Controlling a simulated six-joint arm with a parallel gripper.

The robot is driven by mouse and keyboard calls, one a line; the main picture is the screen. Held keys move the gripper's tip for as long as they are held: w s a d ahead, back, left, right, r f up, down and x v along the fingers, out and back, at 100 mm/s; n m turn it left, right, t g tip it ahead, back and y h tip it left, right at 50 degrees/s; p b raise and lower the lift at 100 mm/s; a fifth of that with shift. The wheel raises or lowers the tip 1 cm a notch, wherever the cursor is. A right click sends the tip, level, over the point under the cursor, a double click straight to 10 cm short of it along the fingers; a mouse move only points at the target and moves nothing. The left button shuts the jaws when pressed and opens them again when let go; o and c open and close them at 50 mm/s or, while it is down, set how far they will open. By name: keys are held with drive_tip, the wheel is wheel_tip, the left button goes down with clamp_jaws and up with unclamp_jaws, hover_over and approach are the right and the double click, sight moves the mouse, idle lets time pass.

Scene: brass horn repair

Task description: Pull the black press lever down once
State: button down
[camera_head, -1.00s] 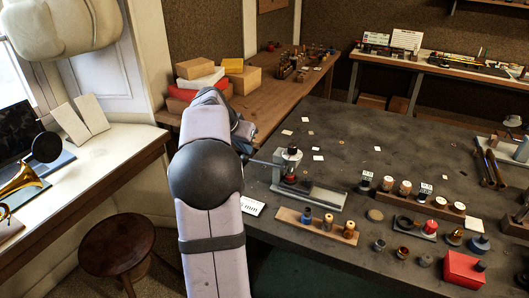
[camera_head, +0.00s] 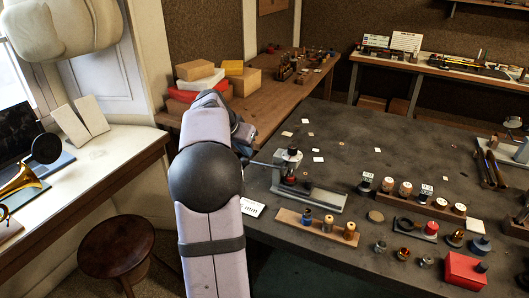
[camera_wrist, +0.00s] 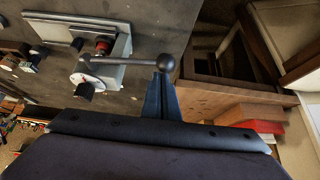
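The small bench press (camera_head: 291,168) stands near the left edge of the dark table, with a grey body and a long flat base. Its black lever (camera_head: 262,164) points left towards my arm. In the wrist view the lever (camera_wrist: 138,63) runs sideways from the press's white-faced hub (camera_wrist: 85,80) and ends in a dark ball knob (camera_wrist: 167,63). My gripper (camera_wrist: 162,84) has its dark blue fingers together at the knob. The fingertips overlap the knob in the picture; whether they touch it I cannot tell. In the head view my arm hides most of the gripper.
Racks of stamps and a red box (camera_head: 464,269) lie to the right. Cardboard boxes (camera_head: 240,80) are stacked behind my arm. The table's middle beyond the press is mostly clear.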

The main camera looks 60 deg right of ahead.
drive_tip(key=shift+s+a+f, duration=0.1)
drive_tip(key=shift+f, duration=0.1)
wheel_tip(320, 180, up, 8)
drive_tip(key=p, duration=0.6)
drive_tip(key=shift+r, duration=0.15)
idle(0.6)
idle(0.4)
drive_tip(key=w+a+f+n+t+y, duration=0.1)
drive_tip(key=w+a+f+n, duration=0.2)
drive_tip(key=a, duration=0.7)
drive_tip(key=w+a+f+n+y, duration=0.2)
drive_tip(key=w+a+f+n, duration=0.15)
drive_tip(key=a, duration=0.65)
drive_tip(key=w+a+f+n+t+y, duration=0.1)
drive_tip(key=w+a+f+n, duration=0.25)
drive_tip(key=a, duration=0.65)
drive_tip(key=s+a+f+n+g+y, duration=0.1)
drive_tip(key=s+a+f+n, duration=0.3)
drive_tip(key=s+a, duration=0.3)
drive_tip(key=s+a+f+n+g+y, duration=0.1)
drive_tip(key=s+a+f+n, duration=0.3)
drive_tip(key=a, duration=1)
drive_tip(key=s+y, duration=0.1)
drive_tip(key=s, duration=0.2)
